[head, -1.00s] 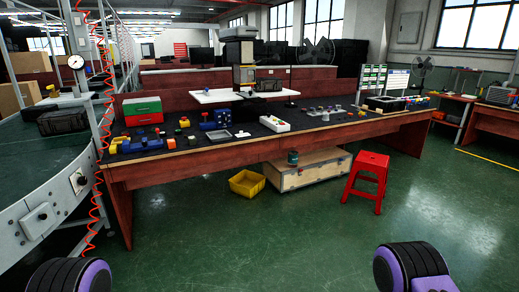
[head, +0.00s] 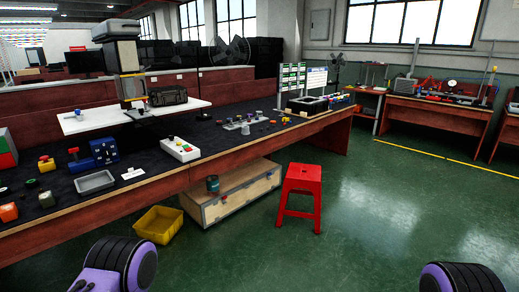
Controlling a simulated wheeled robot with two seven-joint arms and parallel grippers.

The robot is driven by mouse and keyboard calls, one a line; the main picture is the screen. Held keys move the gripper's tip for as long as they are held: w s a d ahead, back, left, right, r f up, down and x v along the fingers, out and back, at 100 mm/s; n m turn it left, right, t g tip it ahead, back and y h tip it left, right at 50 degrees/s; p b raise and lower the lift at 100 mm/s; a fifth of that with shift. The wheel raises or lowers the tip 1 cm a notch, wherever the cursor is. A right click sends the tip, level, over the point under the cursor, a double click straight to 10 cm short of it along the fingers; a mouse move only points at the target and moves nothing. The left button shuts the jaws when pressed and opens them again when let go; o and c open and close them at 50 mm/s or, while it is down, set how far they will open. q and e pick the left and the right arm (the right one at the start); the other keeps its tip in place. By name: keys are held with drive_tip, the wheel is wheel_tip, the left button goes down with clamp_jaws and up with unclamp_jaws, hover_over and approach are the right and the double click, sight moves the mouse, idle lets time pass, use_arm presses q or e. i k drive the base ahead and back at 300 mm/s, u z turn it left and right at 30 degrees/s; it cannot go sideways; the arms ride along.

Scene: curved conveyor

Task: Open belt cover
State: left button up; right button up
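No belt cover and no conveyor can be made out in the head view. Neither of my grippers is in view. Only black and purple parts of my own arms show at the bottom edge, one at the left and one at the right.
A long workbench (head: 180,185) with small parts runs from the left toward the back. A yellow bin (head: 159,224), a wooden crate (head: 232,195) and a red stool (head: 301,196) stand on the floor. More benches (head: 432,116) stand at the back right. Green floor (head: 385,205) is clear at the right.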

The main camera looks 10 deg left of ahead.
sight(115, 27)
drive_tip(key=u, duration=0.25)
drive_tip(key=i, duration=1.95)
drive_tip(key=u, duration=0.55)
